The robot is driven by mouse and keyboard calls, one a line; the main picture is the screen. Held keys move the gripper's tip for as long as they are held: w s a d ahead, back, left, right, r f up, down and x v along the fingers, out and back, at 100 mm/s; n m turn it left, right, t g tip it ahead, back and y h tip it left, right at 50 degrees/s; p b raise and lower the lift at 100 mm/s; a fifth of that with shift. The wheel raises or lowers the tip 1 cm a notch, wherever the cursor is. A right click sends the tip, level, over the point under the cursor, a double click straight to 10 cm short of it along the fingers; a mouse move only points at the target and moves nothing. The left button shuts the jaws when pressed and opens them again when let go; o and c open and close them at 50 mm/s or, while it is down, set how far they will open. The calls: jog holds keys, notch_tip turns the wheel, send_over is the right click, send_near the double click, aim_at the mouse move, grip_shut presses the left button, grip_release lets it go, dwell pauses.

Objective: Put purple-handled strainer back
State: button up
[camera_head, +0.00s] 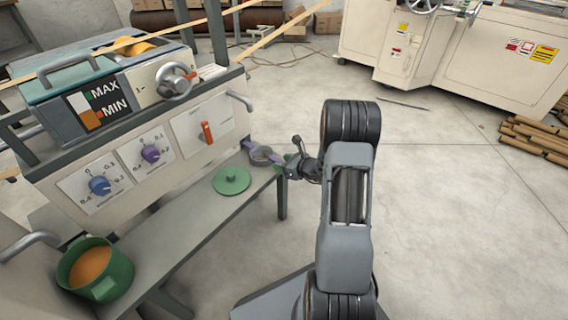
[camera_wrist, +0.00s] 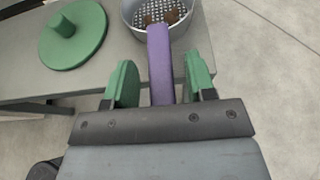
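The purple-handled strainer (camera_head: 261,155) rests on the right end of the grey bench. In the wrist view its grey perforated bowl (camera_wrist: 137,20) holds some brown bits, and its purple handle (camera_wrist: 160,60) points toward me. My gripper (camera_head: 287,166) is at the bench's right end, beside the strainer. In the wrist view my gripper (camera_wrist: 160,68) is open, with its green fingers on either side of the handle. A gap shows between the handle and each finger. The handle's near end is hidden behind the gripper body.
A round green lid (camera_head: 232,182) lies left of the strainer on the grey bench (camera_head: 178,240). A green pot (camera_head: 112,278) with orange contents stands at the near left. The machine panel (camera_head: 140,155) with knobs rises behind the bench.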

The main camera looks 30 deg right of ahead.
jog(key=shift+r, duration=0.15)
jog(key=shift+s+r+p, duration=0.1)
jog(key=shift+r+p, duration=0.1)
jog(key=shift+p, duration=0.1)
jog(key=p+v, duration=0.3)
jog(key=v, duration=0.8)
jog(key=s+a+r+n+g+y, duration=0.2)
jog(key=a+r+n+g, duration=0.2)
jog(key=a+n, duration=0.3)
jog(key=s+a+r+n+g+y, duration=0.1)
jog(key=s+a+r+n+g, duration=0.2)
jog(key=a+n, duration=0.35)
jog(key=s+a+r+n+g+h, duration=0.2)
jog(key=s+r+n+h, duration=0.6)
jog(key=n, duration=0.9)
jog(key=shift+s+a+r+h, duration=0.25)
jog(key=shift+s+a, duration=0.55)
jog(key=shift+a, duration=0.4)
jog(key=shift+n, duration=0.25)
